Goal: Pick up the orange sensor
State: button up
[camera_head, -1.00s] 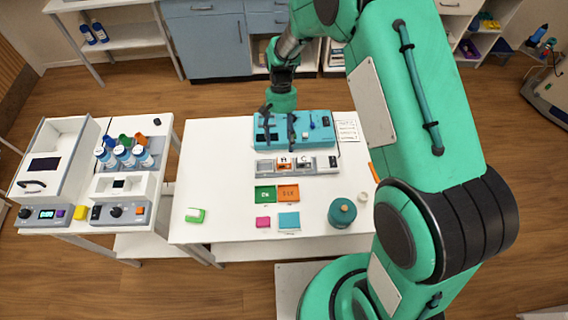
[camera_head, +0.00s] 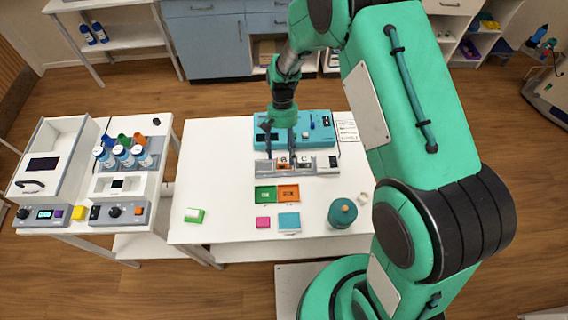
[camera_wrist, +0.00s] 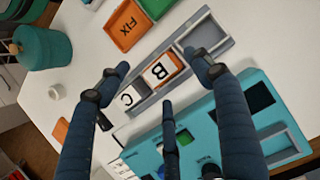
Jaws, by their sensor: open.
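An orange block with a white top marked B (camera_wrist: 158,72), the one I take for the orange sensor, sits in a grey slotted rack (camera_wrist: 221,48). In the head view, the orange block's area (camera_head: 283,161) is partly covered by my fingers. My gripper (camera_head: 280,153) is open above the rack. In the wrist view, my gripper's (camera_wrist: 156,70) fingertips lie on either side of the B block, apart from each other. I cannot tell their exact height above it. A white block marked C (camera_wrist: 127,98) sits beside B; the slot on B's other side is empty.
A teal device (camera_head: 318,124) stands just behind the rack. Green (camera_head: 265,194) and orange FIX (camera_head: 289,193) trays lie in front. A teal round container (camera_head: 342,212), a small white cup (camera_head: 363,198), and pink (camera_head: 263,222), blue (camera_head: 289,220) and green (camera_head: 194,215) items lie nearer the front edge.

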aim_at(284, 163)
jog(key=shift+x, duration=1.2)
jog(key=shift+c, duration=0.5)
jog(key=c, duration=1.3)
